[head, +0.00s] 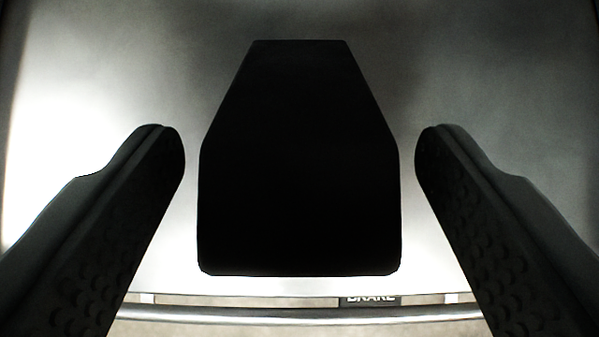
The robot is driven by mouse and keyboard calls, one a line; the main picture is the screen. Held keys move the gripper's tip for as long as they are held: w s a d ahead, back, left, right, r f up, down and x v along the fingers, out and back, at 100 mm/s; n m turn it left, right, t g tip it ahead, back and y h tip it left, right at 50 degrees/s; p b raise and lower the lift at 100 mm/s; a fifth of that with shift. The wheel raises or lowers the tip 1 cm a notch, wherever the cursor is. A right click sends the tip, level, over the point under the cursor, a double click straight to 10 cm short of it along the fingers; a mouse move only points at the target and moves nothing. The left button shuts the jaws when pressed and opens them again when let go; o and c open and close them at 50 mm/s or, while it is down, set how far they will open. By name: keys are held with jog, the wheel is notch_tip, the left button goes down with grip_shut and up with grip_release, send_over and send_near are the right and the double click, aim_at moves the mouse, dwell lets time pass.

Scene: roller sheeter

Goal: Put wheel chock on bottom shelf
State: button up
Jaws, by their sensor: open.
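The wheel chock (299,170) is a black block with a tapered far end, in the middle of the head view. It appears to rest on a smooth grey metal surface (500,60). My gripper (300,150) is open, with one dark textured finger to the left of the chock and one to the right. A narrow gap shows between each fingertip and the chock's side. The chock's face is too dark to show detail. I cannot tell which shelf or panel the metal surface is.
A light metal rail (300,314) runs across the bottom of the view, below the surface's near edge. A dark label reading "BRAKE" (369,300) is partly cut off there. Bare metal surrounds the chock, with a bright glare at the left.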

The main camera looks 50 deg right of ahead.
jog(key=shift+v, duration=2.05)
